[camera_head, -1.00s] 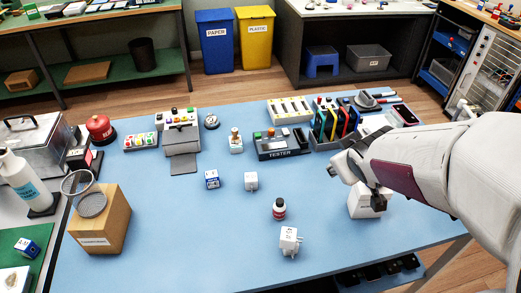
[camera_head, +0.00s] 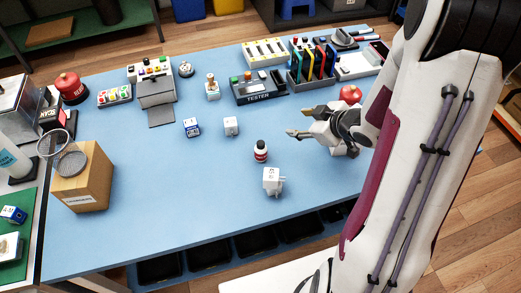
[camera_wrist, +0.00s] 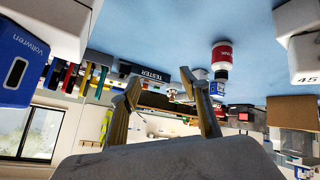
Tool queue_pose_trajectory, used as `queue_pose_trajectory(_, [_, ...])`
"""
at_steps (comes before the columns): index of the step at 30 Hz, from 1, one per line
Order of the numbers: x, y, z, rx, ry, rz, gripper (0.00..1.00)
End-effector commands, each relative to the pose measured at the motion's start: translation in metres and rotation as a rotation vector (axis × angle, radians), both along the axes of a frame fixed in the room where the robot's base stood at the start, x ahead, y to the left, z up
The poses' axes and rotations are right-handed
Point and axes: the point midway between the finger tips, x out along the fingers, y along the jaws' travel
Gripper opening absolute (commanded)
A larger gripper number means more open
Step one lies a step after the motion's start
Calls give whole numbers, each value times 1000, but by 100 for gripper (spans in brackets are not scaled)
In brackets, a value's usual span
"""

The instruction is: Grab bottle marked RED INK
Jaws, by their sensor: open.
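A small bottle with a red label (camera_head: 261,152) stands upright on the blue table, near the middle front. It also shows in the wrist view (camera_wrist: 222,58), where the scene appears upside down; its lettering is too small to read surely. My gripper (camera_head: 297,121) is open and empty, up and right of the bottle in the head view, its fingers pointing left. The two fingers also show spread apart in the wrist view (camera_wrist: 165,90). The bottle is apart from both fingers.
A white charger (camera_head: 273,181) stands just in front of the bottle. A white cube (camera_head: 231,126) and a blue box (camera_head: 191,127) stand behind and left. The tester (camera_head: 258,91) lies further back. A cardboard box (camera_head: 84,180) is at left; the table between is clear.

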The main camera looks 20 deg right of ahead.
Motion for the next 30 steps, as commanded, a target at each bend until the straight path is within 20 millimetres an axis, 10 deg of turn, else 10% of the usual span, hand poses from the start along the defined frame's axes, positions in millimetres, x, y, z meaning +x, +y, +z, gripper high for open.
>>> queue_pose_trajectory(12, [-26, 41, -42, 260, -48, 171, 45])
queue_pose_trajectory(30, [-54, 71, -46, 491, -115, 262, 45])
